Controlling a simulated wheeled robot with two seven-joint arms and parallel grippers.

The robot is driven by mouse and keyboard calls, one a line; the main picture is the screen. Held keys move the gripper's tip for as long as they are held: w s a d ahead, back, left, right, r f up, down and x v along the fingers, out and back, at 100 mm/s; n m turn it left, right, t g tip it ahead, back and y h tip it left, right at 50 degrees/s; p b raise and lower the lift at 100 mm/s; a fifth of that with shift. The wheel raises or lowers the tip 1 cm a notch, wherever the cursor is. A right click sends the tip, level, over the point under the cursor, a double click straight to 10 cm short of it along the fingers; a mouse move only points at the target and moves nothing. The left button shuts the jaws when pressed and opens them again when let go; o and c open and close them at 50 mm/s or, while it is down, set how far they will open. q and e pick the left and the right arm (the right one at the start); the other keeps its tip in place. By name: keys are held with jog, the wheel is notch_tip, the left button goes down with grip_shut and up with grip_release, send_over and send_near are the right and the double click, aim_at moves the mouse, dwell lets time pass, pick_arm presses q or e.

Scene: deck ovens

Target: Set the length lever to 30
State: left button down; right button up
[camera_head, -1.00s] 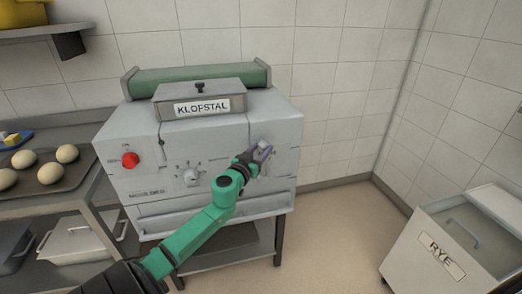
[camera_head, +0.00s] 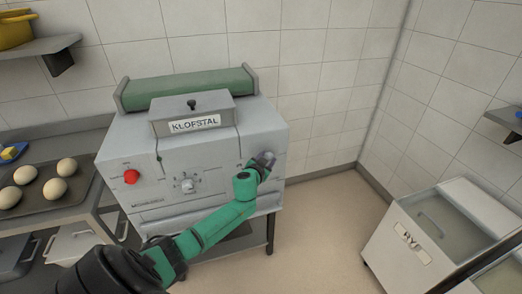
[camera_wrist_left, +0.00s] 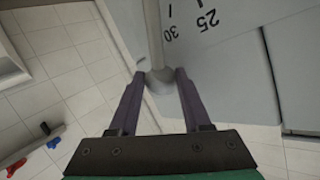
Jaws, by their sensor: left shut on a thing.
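The length lever (camera_wrist_left: 154,35) is a grey rod with a rounded end, on the right of the front of the grey moulder (camera_head: 215,160). My left gripper (camera_wrist_left: 160,82) is shut on the lever's end, one purple finger on each side. In the head view the gripper (camera_head: 264,161) is near the front's right edge and hides most of the lever. In the wrist view the rod lies beside the printed 30 (camera_wrist_left: 173,32), with 25 (camera_wrist_left: 208,19) farther off. Whether it lines up exactly with the 30 tick I cannot tell. My right gripper is not in view.
A red button (camera_head: 131,176) and a dial (camera_head: 188,186) are left on the moulder's front. Dough balls lie on a tray (camera_head: 38,203) at the left. A rye bin (camera_head: 397,252) stands at the right. Floor between moulder and bin is clear.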

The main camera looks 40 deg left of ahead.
pick_arm(q)
jog(key=shift+w+d+f+g+p, duration=0.2)
jog(key=shift+w+d+g+p, duration=0.1)
jog(key=shift+w+d+p, duration=0.1)
jog(key=shift+f+m, duration=0.1)
jog(key=shift+m, duration=0.2)
jog(key=c, duration=0.6)
grip_release()
jog(key=shift+s+d+r, duration=0.1)
jog(key=shift+s+r, duration=0.1)
jog(key=shift+s, duration=0.15)
jog(key=v, duration=1.3)
jog(key=shift+s+d, duration=0.2)
jog(key=shift+s, duration=0.05)
